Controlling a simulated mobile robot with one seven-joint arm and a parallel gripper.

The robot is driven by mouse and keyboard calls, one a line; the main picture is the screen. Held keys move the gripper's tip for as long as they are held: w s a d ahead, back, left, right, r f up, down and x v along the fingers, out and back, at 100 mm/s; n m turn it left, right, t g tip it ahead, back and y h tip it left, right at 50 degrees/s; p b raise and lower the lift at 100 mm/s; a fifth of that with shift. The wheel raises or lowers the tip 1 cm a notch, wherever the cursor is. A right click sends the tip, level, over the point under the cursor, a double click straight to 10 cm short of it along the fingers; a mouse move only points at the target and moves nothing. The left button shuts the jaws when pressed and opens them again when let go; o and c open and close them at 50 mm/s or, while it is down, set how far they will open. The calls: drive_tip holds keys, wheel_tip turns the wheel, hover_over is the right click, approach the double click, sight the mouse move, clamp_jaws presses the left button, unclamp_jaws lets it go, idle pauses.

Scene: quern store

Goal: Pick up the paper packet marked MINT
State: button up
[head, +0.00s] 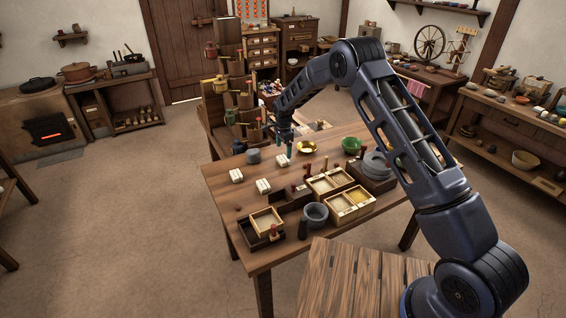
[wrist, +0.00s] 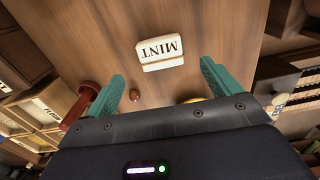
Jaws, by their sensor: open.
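The white paper packet marked MINT (wrist: 160,54) lies on the wooden table, its lettering upside down in the wrist view. My gripper (wrist: 162,70) is open, with its two teal fingers apart and empty. The packet shows between and beyond the fingertips, clear of both. In the head view my gripper (head: 284,158) is over the far left part of the table, above a white packet (head: 281,161) partly hidden by it. Two more white packets, one left (head: 236,175) and one nearer (head: 263,186), lie there too; no lettering is readable in the head view.
A brass dish (head: 306,147) and a green bowl (head: 351,145) stand right of my gripper. Labelled trays (head: 350,204), a grey bowl (head: 315,215) and a stone quern (head: 376,166) fill the nearer table. A stepped wooden stand (head: 230,112) rises behind.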

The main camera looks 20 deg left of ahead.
sight(283, 159)
drive_tip(key=shift+a+f, duration=0.15)
drive_tip(key=shift+f, duration=2.45)
drive_tip(key=c, duration=1.1)
